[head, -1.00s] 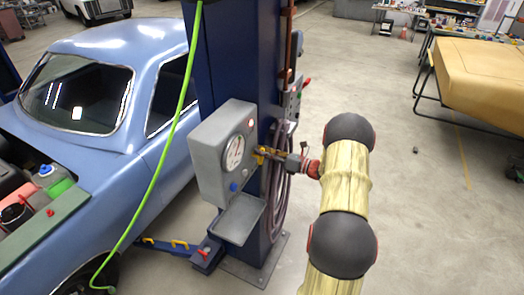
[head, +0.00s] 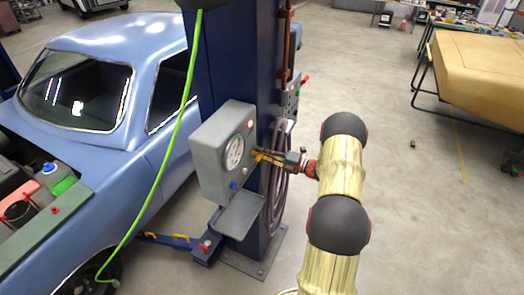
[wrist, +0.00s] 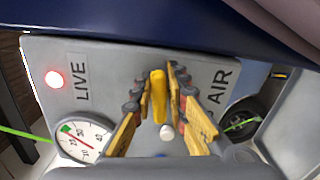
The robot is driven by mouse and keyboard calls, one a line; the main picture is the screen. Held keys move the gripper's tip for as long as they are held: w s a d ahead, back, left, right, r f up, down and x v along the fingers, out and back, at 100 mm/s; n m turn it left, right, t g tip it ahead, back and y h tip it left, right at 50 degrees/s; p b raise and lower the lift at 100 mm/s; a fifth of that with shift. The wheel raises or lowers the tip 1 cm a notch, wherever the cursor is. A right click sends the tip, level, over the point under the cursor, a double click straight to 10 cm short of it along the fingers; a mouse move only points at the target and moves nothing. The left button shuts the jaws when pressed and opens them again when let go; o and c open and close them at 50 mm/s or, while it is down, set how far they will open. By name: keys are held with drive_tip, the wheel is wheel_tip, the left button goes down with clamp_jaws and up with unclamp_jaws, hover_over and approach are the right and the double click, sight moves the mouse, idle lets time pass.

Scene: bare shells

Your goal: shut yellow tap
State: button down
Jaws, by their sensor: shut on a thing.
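The yellow tap (wrist: 158,95) is on the front of a grey gauge box (wrist: 115,60), between the words LIVE and AIR. In the wrist view its handle runs roughly up and down the picture. My gripper (wrist: 157,84) has one finger on each side of the handle and is shut on it. In the head view the tap (head: 255,156) is small and partly hidden by my gripper (head: 262,156), which reaches it from the right.
The box hangs on a blue post (head: 236,60), with a round gauge (head: 234,153), a lit red lamp (wrist: 54,79) and a grey tray (head: 240,214) below. A coiled hose (head: 279,180) hangs behind.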

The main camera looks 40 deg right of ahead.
drive_tip(key=shift+d+m+p, duration=0.1)
drive_tip(key=shift+m+p, duration=0.2)
drive_tip(key=shift+m, duration=0.6)
drive_tip(key=c, duration=1.7)
unclamp_jaws()
drive_tip(key=v, duration=1.2)
drive_tip(key=shift+f, duration=0.1)
